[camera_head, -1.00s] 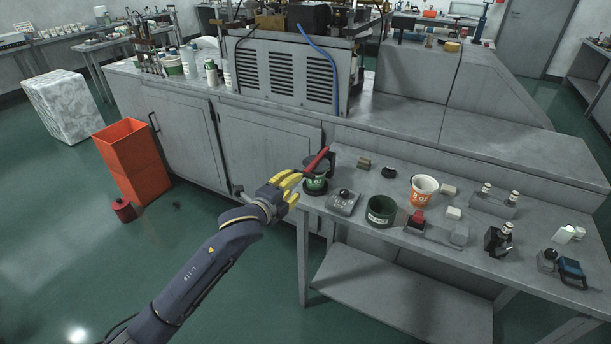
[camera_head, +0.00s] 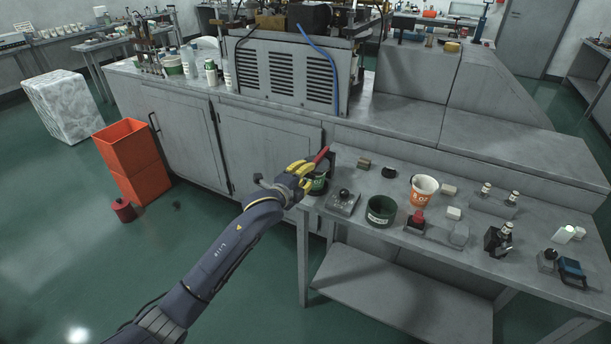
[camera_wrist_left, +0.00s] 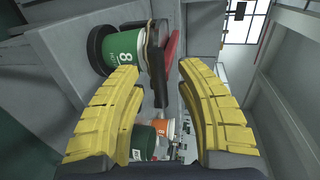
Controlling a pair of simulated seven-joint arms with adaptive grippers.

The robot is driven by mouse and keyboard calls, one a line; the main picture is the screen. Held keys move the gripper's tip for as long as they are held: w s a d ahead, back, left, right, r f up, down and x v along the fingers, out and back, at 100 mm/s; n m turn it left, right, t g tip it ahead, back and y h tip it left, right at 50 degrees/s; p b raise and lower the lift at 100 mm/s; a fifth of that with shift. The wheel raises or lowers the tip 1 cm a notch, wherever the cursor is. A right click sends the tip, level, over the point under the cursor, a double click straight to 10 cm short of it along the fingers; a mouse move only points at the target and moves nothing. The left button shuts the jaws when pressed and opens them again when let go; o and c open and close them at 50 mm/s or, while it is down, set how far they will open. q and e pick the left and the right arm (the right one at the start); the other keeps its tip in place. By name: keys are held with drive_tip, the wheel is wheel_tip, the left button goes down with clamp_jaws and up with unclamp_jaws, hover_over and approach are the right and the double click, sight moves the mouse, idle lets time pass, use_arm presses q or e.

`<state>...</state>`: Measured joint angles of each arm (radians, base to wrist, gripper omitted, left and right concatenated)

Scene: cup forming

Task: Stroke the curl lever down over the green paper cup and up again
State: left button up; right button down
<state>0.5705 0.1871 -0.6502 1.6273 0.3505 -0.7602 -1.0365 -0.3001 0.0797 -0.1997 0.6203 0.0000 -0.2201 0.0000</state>
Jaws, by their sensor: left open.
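The green paper cup (camera_wrist_left: 124,47) shows in the left wrist view, with a white band and a number, seated at a dark round base. In the head view only a little of it (camera_head: 318,186) shows behind my gripper. The red curl lever (camera_head: 321,154) sticks up above the cup; it also shows in the left wrist view (camera_wrist_left: 174,62), just beyond the fingers. My left gripper (camera_head: 305,170) has yellow fingers, spread open and empty, close to the lever. In the wrist view its fingertips (camera_wrist_left: 163,70) stand apart with the lever between and beyond them. My right gripper is not in view.
On the bench stand a dark green container (camera_head: 381,211), an orange-and-white cup (camera_head: 422,190), a small box with a black knob (camera_head: 343,201) and a red-topped block (camera_head: 416,220). The cabinet (camera_head: 270,150) rises behind. Open floor lies left of the bench.

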use_arm(q)
drive_tip(key=shift+o, duration=0.3)
clamp_jaws()
drive_tip(key=shift+r, duration=0.15)
